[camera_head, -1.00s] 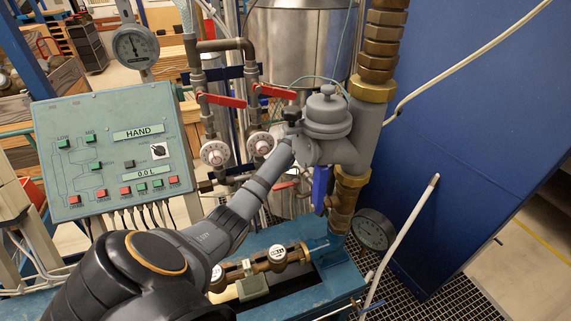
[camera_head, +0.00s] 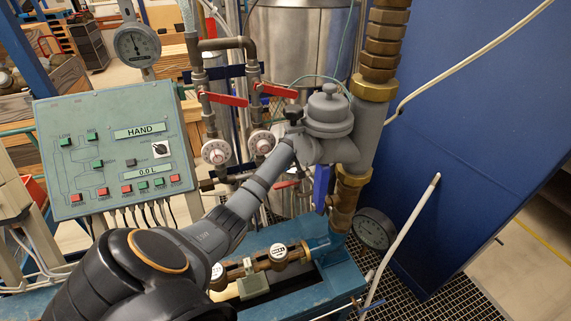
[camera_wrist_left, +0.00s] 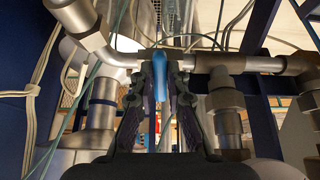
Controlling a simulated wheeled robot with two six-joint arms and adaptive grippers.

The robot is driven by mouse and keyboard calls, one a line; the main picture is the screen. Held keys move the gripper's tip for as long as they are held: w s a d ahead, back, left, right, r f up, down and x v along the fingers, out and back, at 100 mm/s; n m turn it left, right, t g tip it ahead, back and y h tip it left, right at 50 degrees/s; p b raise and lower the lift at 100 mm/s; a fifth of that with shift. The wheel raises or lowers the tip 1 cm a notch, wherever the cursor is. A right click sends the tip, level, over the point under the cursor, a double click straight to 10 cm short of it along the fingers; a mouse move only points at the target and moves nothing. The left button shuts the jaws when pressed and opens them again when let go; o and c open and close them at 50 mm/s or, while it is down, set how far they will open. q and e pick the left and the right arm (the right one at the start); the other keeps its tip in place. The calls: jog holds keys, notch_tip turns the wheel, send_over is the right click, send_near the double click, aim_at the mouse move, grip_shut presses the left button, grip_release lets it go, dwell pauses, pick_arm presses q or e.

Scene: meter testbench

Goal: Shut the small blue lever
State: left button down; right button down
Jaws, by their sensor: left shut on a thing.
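In the left wrist view a small blue lever (camera_wrist_left: 161,78) stands upright between the two dark fingers of my left gripper (camera_wrist_left: 161,92). The gripper is shut on it, with a finger on each side. The lever's upper end is near a horizontal metal pipe. In the head view my left arm reaches up to the grey valve body, and its fingertips are hidden. A blue handle (camera_head: 321,187) hangs below that valve body; I cannot tell whether it is the lever I hold. My right gripper is not in view.
A grey valve body (camera_head: 329,117) and a thick brass pipe (camera_head: 376,60) stand just past my arm. Two red levers (camera_head: 228,99) are on pipes behind it. A control panel (camera_head: 117,150) is at left, and a large blue wall (camera_head: 470,130) closes the right side.

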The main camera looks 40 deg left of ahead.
pick_arm(q)
jog(key=shift+w+a+r+m, duration=0.2)
jog(key=shift+r+m, duration=0.1)
jog(key=shift+r, duration=0.15)
jog(key=c, duration=1.6)
grip_release()
jog(key=shift+o, duration=1.1)
jog(key=shift+s+d+f, duration=0.1)
jog(key=shift+s, duration=0.05)
jog(key=shift+o, duration=0.2)
jog(key=shift+f, duration=0.1)
jog(key=shift+d, duration=0.1)
jog(key=v, duration=1.2)
